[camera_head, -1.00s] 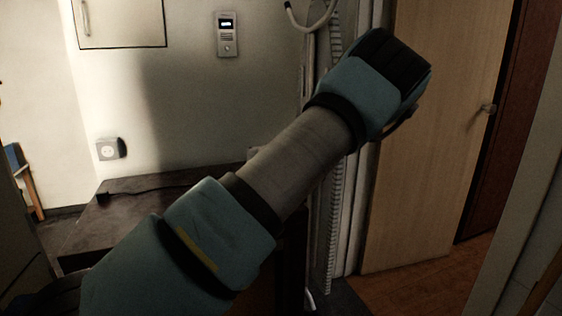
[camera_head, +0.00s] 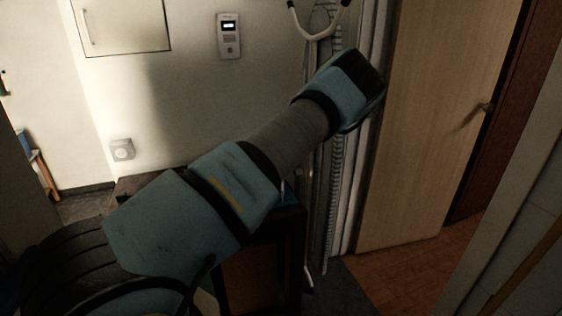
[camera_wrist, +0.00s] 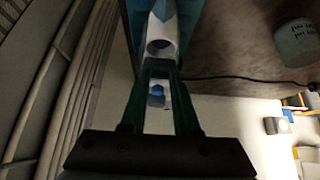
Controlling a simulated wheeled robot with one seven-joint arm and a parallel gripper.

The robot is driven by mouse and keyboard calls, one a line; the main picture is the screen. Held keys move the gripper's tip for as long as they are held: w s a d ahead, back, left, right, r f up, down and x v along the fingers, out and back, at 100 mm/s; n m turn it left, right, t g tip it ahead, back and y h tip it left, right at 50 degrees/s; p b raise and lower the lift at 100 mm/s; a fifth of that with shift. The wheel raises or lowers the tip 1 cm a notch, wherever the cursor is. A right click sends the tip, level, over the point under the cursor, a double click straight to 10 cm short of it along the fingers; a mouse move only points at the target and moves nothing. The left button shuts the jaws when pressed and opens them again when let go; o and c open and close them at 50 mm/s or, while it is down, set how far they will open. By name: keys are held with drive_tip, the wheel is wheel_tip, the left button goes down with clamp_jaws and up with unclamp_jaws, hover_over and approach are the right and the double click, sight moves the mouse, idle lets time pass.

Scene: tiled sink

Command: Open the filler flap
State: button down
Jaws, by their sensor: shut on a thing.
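In the wrist view, my gripper (camera_wrist: 160,70) has two dark green fingers that come together at their tips. The tips meet at a white and blue object (camera_wrist: 160,25) with a round dark opening, and the gripper is shut on part of it. A small blue and white part (camera_wrist: 157,92) shows between the fingers. I cannot clearly make out the filler flap. In the head view my gripper is hidden behind my forearm and wrist, and a small blue patch (camera_head: 289,193) shows on the dark cabinet beside my arm.
A dark cabinet (camera_head: 292,240) stands below my arm. A grey cylinder (camera_wrist: 297,42) and a black cable (camera_wrist: 245,79) lie near the object on the brown top. Pipes (camera_head: 345,185) and a wooden door (camera_head: 430,130) are to the right. Wood floor (camera_head: 415,270) is open there.

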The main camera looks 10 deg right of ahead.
drive_tip(key=shift+w+a+r+g, duration=0.1)
drive_tip(key=shift+w+r+g, duration=0.15)
drive_tip(key=shift+w+g, duration=0.25)
drive_tip(key=shift+w+a+r+g, duration=0.1)
drive_tip(key=shift+w+r+g, duration=0.1)
drive_tip(key=shift+w+g, duration=0.3)
drive_tip(key=shift+w+r+g+h+b, duration=0.2)
drive_tip(key=shift+w+g+b, duration=0.2)
drive_tip(key=shift+g, duration=0.3)
drive_tip(key=shift+w+r+g+h+b, duration=0.1)
drive_tip(key=shift+w+g+h+b, duration=0.2)
drive_tip(key=shift+g, duration=0.4)
drive_tip(key=c, duration=0.6)
unclamp_jaws()
drive_tip(key=shift+c, duration=0.2)
wheel_tip(320, 180, up, 10)
drive_tip(key=s+b, duration=0.2)
drive_tip(key=b, duration=0.2)
drive_tip(key=shift+r, duration=0.25)
drive_tip(key=shift+d, duration=0.1)
